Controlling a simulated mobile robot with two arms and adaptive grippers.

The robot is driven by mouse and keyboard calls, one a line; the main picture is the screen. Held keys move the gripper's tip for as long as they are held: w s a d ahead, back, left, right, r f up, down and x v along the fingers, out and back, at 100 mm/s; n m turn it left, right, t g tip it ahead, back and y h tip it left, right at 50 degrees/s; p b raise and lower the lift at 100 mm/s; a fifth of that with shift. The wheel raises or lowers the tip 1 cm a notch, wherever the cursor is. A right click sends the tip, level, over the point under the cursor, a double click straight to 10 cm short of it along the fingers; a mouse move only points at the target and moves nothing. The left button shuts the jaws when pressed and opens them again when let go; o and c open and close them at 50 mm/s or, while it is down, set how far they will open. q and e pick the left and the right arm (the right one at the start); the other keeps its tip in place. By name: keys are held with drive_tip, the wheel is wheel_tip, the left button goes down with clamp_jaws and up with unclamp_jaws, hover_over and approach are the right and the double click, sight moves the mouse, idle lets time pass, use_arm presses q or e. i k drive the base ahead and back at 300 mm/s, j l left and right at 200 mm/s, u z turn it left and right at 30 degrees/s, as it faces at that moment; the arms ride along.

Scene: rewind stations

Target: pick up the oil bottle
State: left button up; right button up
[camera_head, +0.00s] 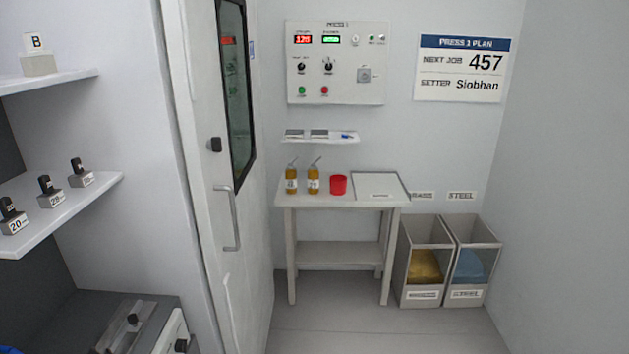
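Two amber bottles with spouts and white labels stand upright side by side at the left of the small white table (342,203). The left bottle (291,179) is close to the table's left edge. The right bottle (313,181) stands between it and a red cup (338,185). The labels are too small to read, so I cannot tell which one holds oil. Neither of my grippers is in view.
A white door (225,200) with a handle stands left of the table. Two open bins (424,285), (470,294) stand right of it. Floor in front is clear.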

sight(313, 171)
drive_tip(key=i+l+u, duration=0.1)
drive_tip(key=i, duration=0.4)
drive_tip(key=i+l, duration=0.35)
drive_tip(key=i, duration=0.15)
drive_tip(key=j+u, duration=0.05)
